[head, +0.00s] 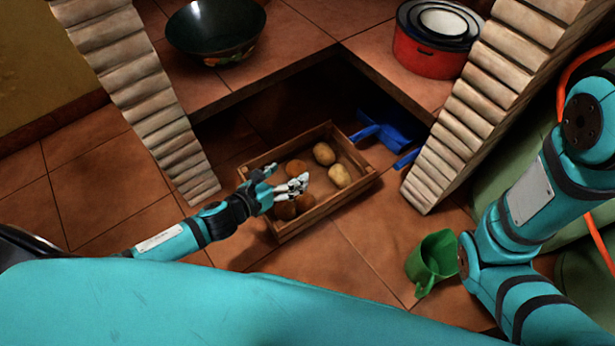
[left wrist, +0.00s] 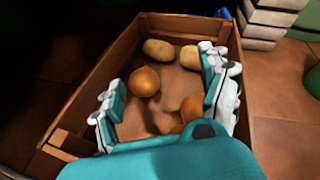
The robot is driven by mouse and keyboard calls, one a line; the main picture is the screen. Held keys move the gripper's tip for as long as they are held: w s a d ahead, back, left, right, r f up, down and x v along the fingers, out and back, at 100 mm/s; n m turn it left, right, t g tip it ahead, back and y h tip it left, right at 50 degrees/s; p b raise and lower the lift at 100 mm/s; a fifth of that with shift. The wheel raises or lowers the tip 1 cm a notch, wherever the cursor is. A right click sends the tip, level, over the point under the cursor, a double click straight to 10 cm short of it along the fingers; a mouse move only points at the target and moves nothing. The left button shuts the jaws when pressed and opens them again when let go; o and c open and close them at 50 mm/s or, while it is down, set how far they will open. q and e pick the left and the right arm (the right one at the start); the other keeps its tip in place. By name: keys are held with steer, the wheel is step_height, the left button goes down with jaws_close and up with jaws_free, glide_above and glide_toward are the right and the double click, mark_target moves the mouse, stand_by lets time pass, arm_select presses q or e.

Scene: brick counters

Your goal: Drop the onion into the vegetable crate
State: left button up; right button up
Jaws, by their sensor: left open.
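The wooden vegetable crate (head: 332,205) stands on the tiled floor in the opening under the counter. It also fills the left wrist view (left wrist: 86,85). Inside it, a round brown onion (left wrist: 143,81) lies between my open fingers as seen from the wrist. More onion-like brown rounds (left wrist: 192,107) lie nearer the wrist, partly hidden by my gripper. Two pale potatoes (head: 324,153) (head: 340,175) lie at the crate's far side. My left gripper (head: 290,181) is open over the crate, with its fingers apart (left wrist: 163,78). I cannot tell whether it touches an onion. My right gripper is out of view.
A blue dustpan (head: 385,132) lies behind the crate. A green jug (head: 432,258) stands on the floor at front right. Brick pillars (head: 165,125) (head: 455,150) flank the opening.

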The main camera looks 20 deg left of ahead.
arm_select(q)
steer(key=v, duration=0.7)
steer(key=shift+s+r, duration=0.15)
steer(key=shift+s, duration=0.15)
steer(key=shift+a, duration=0.1)
